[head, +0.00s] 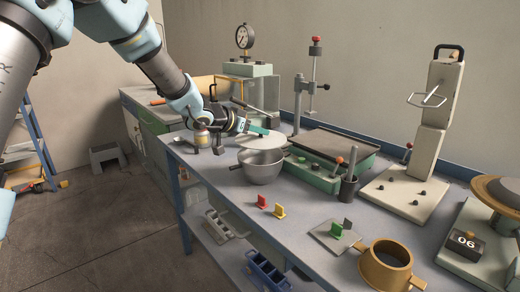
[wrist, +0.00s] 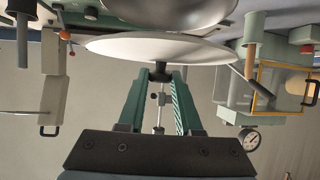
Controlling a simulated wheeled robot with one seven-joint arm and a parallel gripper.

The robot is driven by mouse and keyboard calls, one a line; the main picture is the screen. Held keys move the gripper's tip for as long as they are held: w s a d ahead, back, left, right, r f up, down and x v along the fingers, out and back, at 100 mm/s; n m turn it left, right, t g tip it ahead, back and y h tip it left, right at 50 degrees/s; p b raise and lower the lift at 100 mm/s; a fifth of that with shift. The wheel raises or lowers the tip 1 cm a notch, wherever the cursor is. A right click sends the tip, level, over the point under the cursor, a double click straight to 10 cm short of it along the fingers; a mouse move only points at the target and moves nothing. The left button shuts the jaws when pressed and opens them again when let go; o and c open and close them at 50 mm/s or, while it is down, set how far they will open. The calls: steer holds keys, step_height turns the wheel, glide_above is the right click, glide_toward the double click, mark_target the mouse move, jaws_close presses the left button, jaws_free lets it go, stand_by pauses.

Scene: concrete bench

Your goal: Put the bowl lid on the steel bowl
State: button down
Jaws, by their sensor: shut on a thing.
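The bowl lid (head: 262,142) is a pale, round, shallow disc with a dark knob. In the wrist view the lid (wrist: 150,49) spans the upper middle, its knob (wrist: 160,72) between the two green fingers. My gripper (head: 264,130) is shut on that knob and holds the lid roughly level. The steel bowl (head: 262,173) stands upright on the bench with a side handle.
Bench between is clear.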

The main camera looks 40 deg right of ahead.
mark_target(253, 142)
steer(key=shift+f, duration=2.2)
steer(key=shift+f+b, duration=0.35)
steer(key=shift+f, duration=0.05)
steer(key=shift+f, duration=0.15)
steer(key=c, duration=0.6)
jaws_free()
steer(key=shift+r, duration=0.25)
steer(key=v, duration=1.2)
steer(key=shift+r, duration=0.3)
